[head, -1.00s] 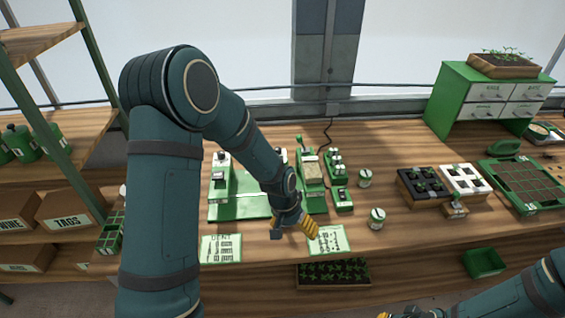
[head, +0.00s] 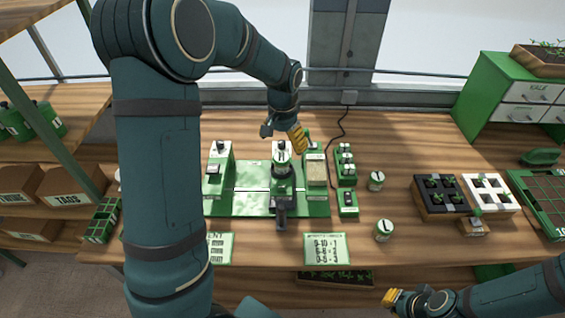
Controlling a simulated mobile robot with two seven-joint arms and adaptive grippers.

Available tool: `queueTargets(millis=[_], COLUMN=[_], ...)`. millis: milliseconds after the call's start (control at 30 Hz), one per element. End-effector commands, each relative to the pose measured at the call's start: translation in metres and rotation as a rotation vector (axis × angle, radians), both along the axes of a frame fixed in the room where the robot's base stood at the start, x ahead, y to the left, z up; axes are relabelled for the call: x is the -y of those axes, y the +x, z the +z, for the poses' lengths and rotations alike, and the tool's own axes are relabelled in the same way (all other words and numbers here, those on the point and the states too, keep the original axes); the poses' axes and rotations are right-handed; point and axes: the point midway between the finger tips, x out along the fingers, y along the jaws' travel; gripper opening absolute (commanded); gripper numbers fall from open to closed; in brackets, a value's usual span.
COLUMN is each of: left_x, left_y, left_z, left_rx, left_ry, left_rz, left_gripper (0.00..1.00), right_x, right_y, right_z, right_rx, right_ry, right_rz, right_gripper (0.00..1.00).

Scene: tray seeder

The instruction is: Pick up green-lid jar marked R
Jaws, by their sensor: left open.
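Two small pale jars with greenish lids stand upright on the bench right of the green machine: a rear jar (head: 376,181) and a front jar (head: 383,230). Each has a dark mark on top, but I cannot read which one is marked R. My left gripper (head: 283,133) is open and empty, raised above the rear of the green machine, to the left of both jars and apart from them. My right gripper (head: 391,298) is low at the front edge, nearer than the jars; only a yellow fingertip shows clearly.
The green machine (head: 237,205) stands left of the jars. A printed card (head: 327,248) lies in front. A black pot tray (head: 432,205) and a white one (head: 492,203) sit to the right. Bare wood surrounds the jars.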

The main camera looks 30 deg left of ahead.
Motion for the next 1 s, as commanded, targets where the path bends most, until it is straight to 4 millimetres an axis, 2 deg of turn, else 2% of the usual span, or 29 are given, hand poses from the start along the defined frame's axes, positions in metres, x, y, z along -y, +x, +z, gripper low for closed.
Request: queueTargets(millis=[33, 100, 367, 700, 1000], left_x=[0.0, 0.0, -0.001, -0.008, -0.007], left_y=[-0.001, 0.0, 0.0, 0.003, 0.003], left_z=[-0.011, -0.02, -0.038, -0.081, -0.085], left_rx=[-0.004, -0.003, -0.001, -0.001, 0.001], left_ry=[-0.001, -0.001, -0.001, -0.001, -0.001], left_rz=[0.0, -0.001, 0.001, 0.0, 0.0], left_gripper=[0.87, 0.87, 0.87, 0.87, 0.87], right_x=[0.0, 0.0, 0.0, 0.0, 0.0], right_y=[0.0, 0.0, 0.001, 0.001, 0.001], right_z=[-0.001, -0.002, -0.003, -0.004, -0.004], right_rx=[0.0, 0.001, 0.001, 0.001, 0.001], right_ry=[0.0, 0.0, -0.001, -0.001, -0.001], right_rz=[0.0, 0.0, 0.0, 0.0, 0.0], right_gripper=[0.0, 0.0, 0.0, 0.0, 0.0])
